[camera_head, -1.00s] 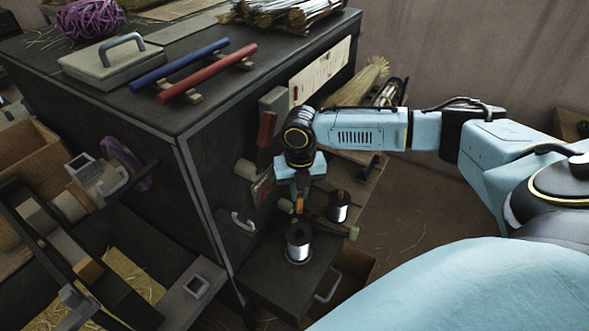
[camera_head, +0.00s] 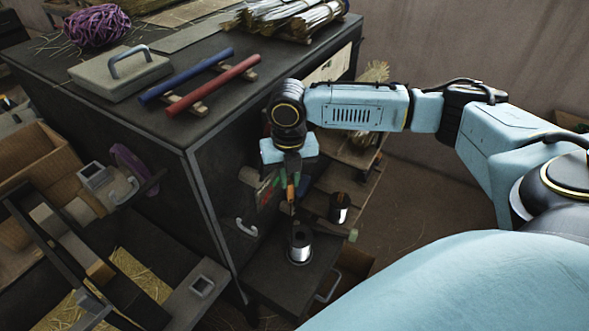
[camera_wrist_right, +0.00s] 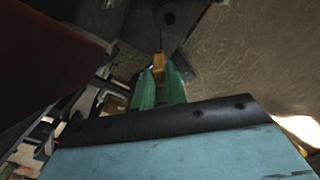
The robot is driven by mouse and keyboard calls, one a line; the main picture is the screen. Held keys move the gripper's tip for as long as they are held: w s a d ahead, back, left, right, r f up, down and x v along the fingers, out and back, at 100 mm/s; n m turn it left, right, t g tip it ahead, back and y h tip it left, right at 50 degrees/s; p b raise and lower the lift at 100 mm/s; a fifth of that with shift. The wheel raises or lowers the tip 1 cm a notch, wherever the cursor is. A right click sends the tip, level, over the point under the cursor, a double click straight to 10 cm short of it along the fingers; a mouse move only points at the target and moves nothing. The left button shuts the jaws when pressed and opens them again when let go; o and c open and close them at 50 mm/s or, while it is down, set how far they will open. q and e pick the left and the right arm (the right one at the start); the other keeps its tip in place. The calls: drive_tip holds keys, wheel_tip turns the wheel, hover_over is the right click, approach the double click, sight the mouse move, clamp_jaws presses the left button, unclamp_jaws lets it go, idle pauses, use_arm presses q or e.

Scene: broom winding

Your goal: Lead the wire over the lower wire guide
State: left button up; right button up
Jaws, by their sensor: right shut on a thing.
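My right gripper (camera_head: 291,193) has green fingers, shut on a small orange piece, and hangs beside the black cabinet's side face. In the right wrist view the orange piece (camera_wrist_right: 159,63) sits between the fingertips, with a thin dark line beyond it. In the head view a spool of silver wire (camera_head: 300,246) stands upright on the low dark shelf below the gripper. The wire between spool and gripper is too thin to follow. A grey curved bracket (camera_head: 246,228) on the cabinet side, left of the gripper, may be the lower wire guide; I cannot tell. My left gripper is out of view.
A second spool (camera_head: 339,208) stands right of the first. A light round peg (camera_head: 249,177) sticks out of the cabinet (camera_head: 150,130) near the gripper. Blue and red rods (camera_head: 212,84) lie on the cabinet top. Open floor (camera_head: 430,210) lies to the right.

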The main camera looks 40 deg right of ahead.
drive_tip(key=a+r+p, duration=0.2)
drive_tip(key=a+r, duration=0.2)
drive_tip(key=r, duration=0.5)
drive_tip(key=a+r+p, duration=0.3)
drive_tip(key=r, duration=0.6)
drive_tip(key=s+a+b, duration=0.1)
drive_tip(key=a+b, duration=0.3)
drive_tip(key=a, duration=0.8)
wheel_tip(320, 180, down, 22)
drive_tip(key=b, duration=0.6)
drive_tip(key=shift+s+d+f, duration=0.15)
drive_tip(key=shift+s+f, duration=0.05)
drive_tip(key=shift+f, duration=0.05)
